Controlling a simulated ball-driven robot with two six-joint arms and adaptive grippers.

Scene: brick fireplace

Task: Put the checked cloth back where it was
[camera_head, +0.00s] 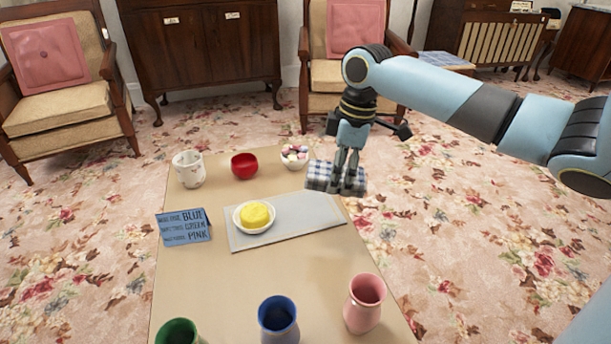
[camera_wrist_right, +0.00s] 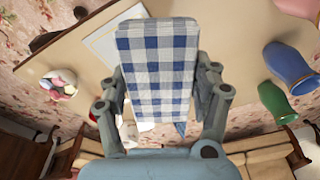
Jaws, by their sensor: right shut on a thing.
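The blue-and-white checked cloth (camera_head: 319,175) is a folded block at the table's far right edge in the head view. My right gripper (camera_head: 346,184) points down and is shut on it. In the right wrist view the cloth (camera_wrist_right: 157,70) lies between the two fingers (camera_wrist_right: 165,95), its long face towards the camera. I cannot tell how far it is above the table top. A pale grey mat (camera_head: 310,222) lies on the table, nearer to me than the cloth. My left gripper is not in view.
The tan table (camera_head: 200,285) holds a white mug (camera_head: 188,168), a red bowl (camera_head: 244,166), a bowl of coloured balls (camera_head: 294,155), a yellow item (camera_head: 256,214) in a white dish, a blue sign (camera_head: 184,227), and pink (camera_head: 364,303), blue (camera_head: 278,320) and green (camera_head: 178,332) vases. Its left-front middle is clear.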

